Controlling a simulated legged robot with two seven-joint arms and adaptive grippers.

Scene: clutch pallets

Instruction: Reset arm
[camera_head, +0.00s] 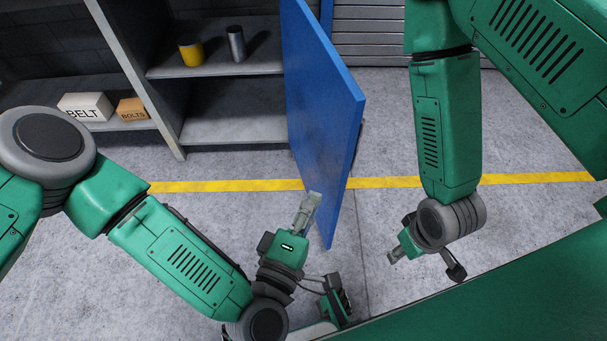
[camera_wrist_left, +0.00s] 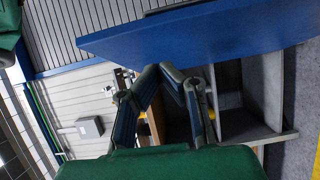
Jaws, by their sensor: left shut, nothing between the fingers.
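My left gripper (camera_head: 312,200) is shut and empty, close to the lower part of the blue door (camera_head: 322,100). I cannot tell whether it touches the door. In the left wrist view the fingertips of the left gripper (camera_wrist_left: 167,68) come together just below the blue door (camera_wrist_left: 200,32). My right gripper (camera_head: 394,257) hangs to the right of the door, low over the floor. It is small and seen at an angle, so its finger state is unclear.
Grey shelving (camera_head: 225,130) stands behind the door, with a yellow can (camera_head: 190,51), a dark metal cylinder (camera_head: 236,43), a BELT box (camera_head: 85,107) and a BOLTS box (camera_head: 132,110). A yellow line (camera_head: 230,185) crosses the concrete floor. Floor between the door and my right arm is clear.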

